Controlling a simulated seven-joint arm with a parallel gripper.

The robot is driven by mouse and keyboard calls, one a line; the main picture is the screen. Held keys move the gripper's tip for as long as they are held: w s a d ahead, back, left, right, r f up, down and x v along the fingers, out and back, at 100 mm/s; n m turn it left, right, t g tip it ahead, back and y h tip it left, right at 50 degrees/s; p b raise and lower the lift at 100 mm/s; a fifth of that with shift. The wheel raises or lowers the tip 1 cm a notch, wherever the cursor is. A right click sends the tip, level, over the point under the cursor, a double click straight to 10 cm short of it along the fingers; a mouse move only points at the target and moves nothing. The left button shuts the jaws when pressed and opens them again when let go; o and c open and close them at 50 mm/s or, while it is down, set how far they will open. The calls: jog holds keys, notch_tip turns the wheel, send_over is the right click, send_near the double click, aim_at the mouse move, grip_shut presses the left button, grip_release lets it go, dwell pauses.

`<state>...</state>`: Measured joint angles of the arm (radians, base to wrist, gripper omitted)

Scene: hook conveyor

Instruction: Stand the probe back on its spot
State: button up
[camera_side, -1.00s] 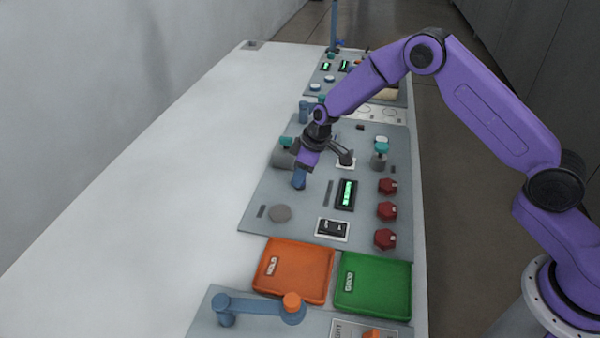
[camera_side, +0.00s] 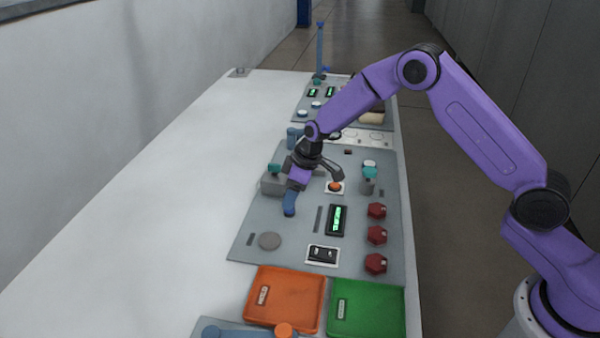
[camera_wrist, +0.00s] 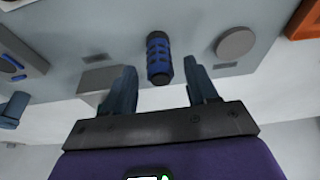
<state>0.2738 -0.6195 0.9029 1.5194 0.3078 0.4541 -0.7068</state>
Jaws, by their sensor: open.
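The probe (camera_wrist: 158,57) is a blue ribbed cylinder with dark bands and a dark end. In the wrist view it lies between and ahead of my two spread fingers, with a gap on each side. My gripper (camera_wrist: 160,92) is open and holds nothing. In the side view my gripper (camera_side: 289,205) is low over the grey panel, and I cannot make out the probe apart from the blue fingers. A round grey disc (camera_side: 270,241), perhaps the spot, lies bare on the panel nearer the camera; it also shows right of the probe in the wrist view (camera_wrist: 236,43).
An orange tray (camera_side: 286,298) and a green tray (camera_side: 367,307) stand nearer the camera. Red knobs (camera_side: 376,236), a lit display (camera_side: 337,219), a black switch (camera_side: 322,254) and an orange button (camera_side: 335,186) are right of my gripper. The white table left is clear.

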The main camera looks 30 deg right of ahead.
jog(key=v, duration=0.9)
jog(key=s+a+r+n+g, duration=0.1)
jog(key=s+r, duration=0.1)
jog(key=s, duration=0.4)
jog(key=s+a+r, duration=0.2)
jog(key=s+r, duration=0.1)
jog(key=s, duration=0.2)
jog(key=s+d+r+n, duration=0.1)
jog(key=s+d, duration=0.2)
jog(key=s, duration=0.6)
jog(key=s+d+r+g+h, duration=0.1)
jog(key=s+d, duration=0.3)
jog(key=s, duration=0.6)
jog(key=s+d+r+n+h, duration=0.1)
jog(key=s+d, duration=0.3)
jog(key=s, duration=0.6)
jog(key=shift+s+d+n, duration=0.25)
jog(key=shift+n, duration=0.05)
